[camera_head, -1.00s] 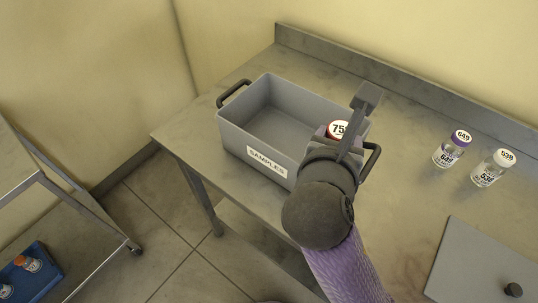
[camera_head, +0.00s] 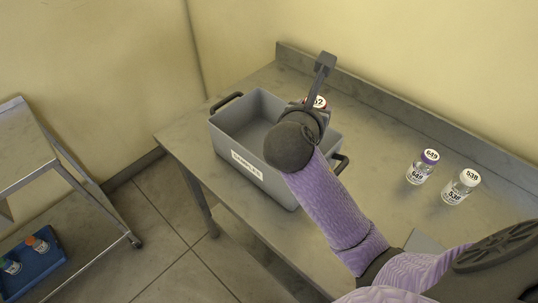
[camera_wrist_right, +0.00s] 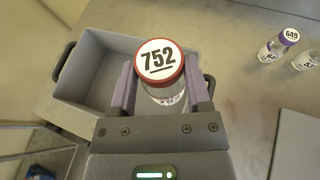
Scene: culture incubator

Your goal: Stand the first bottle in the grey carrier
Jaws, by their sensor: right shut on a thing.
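The first bottle, with a red-rimmed cap marked 752 (camera_wrist_right: 159,62), is between the fingers of my right gripper (camera_wrist_right: 160,90), which is shut on it. In the head view the bottle's cap (camera_head: 317,102) shows just past my right wrist, over the right part of the grey carrier (camera_head: 228,141). The carrier has a SAMPLES label and dark end handles, and its visible inside is empty. In the wrist view the carrier (camera_wrist_right: 84,85) lies below and left of the bottle. The bottle's base is hidden. My left gripper is not in view.
Bottle 649 (camera_head: 422,167) and bottle 538 (camera_head: 461,187) stand on the steel table (camera_head: 385,135) to the right. A blue tray (camera_head: 37,268) with bottles is on the lower shelf of a cart at left. A raised edge runs along the table's back.

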